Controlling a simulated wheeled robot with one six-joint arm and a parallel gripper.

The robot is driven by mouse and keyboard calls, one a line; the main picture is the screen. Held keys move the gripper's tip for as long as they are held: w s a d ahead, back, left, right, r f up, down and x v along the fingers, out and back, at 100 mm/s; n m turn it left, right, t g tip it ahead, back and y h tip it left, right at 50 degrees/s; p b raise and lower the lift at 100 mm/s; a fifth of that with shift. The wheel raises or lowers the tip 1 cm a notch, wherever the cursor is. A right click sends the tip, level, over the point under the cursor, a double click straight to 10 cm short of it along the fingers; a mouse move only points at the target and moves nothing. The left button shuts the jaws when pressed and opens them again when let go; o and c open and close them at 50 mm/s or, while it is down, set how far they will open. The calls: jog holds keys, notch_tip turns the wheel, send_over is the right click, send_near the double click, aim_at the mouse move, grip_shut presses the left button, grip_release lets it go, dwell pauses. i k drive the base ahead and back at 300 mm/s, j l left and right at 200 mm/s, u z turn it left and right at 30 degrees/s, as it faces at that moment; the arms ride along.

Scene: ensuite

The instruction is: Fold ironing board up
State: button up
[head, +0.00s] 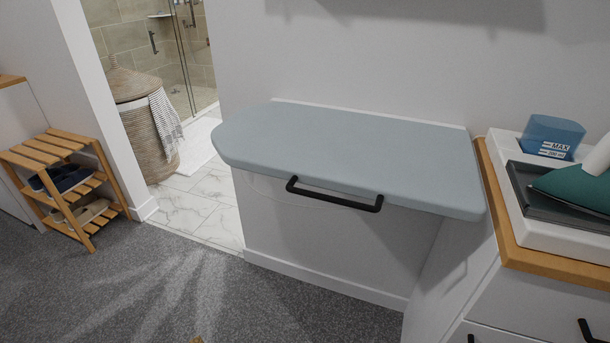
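The ironing board (330,150) is a pale blue-grey padded board with one rounded end at the left. It lies flat and level, standing out from the white wall along its back edge. A black bar handle (334,201) is fixed along its front edge. Nothing lies on the board. What supports it underneath is hidden. My gripper is not in view.
A wood-topped drawer cabinet (562,262) close at the right holds a white tray with a green iron (575,187) and a blue container (552,134). A wooden shoe rack (62,180) and wicker basket (146,125) stand left.

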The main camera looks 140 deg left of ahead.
aim_at(433, 169)
jog(key=u, duration=4.05)
